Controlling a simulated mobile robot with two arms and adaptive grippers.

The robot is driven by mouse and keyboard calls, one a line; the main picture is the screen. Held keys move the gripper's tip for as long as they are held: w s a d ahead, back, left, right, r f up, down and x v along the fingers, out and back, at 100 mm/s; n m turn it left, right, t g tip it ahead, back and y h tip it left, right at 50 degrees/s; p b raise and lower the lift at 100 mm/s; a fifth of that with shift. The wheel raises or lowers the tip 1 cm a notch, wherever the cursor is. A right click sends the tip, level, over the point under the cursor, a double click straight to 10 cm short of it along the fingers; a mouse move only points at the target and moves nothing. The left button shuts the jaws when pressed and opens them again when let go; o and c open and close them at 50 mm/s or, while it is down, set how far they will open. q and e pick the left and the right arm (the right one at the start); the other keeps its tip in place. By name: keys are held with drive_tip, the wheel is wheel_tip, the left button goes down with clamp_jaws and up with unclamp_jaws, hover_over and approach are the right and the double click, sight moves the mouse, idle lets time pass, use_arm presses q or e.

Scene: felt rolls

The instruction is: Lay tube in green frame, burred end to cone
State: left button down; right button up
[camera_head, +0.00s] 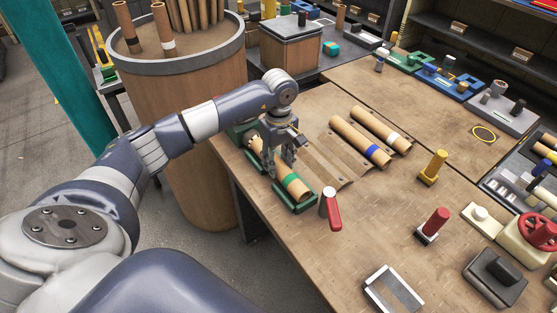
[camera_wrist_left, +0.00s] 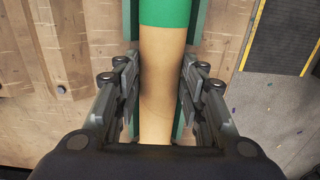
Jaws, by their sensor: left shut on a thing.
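A cardboard tube (camera_head: 301,194) with a green band lies along the green frame (camera_head: 293,209) at the table's left edge. My left gripper (camera_head: 281,168) reaches down over the middle of the tube and is shut on it. The left wrist view shows the tube (camera_wrist_left: 158,70) between my left gripper's fingers (camera_wrist_left: 160,66), with green frame sides (camera_wrist_left: 131,16) along it. The green band is toward the near end in the head view. I cannot make out the cone or which end is burred, nor whether the tube is fully seated. My right gripper is out of view.
A red-handled tool (camera_head: 331,209) is close to the frame's near end. A large barrel (camera_head: 191,130) of tubes stands behind my arm. The table's middle front is fairly clear.

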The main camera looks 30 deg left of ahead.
use_arm(q)
drive_tip(key=shift+f+b, duration=0.3)
idle(0.5)
drive_tip(key=shift+f+b, duration=0.3)
idle(0.6)
drive_tip(key=c, duration=0.9)
unclamp_jaws()
drive_tip(key=shift+c, duration=0.2)
wheel_tip(320, 180, up, 12)
drive_tip(key=shift+f, duration=0.1)
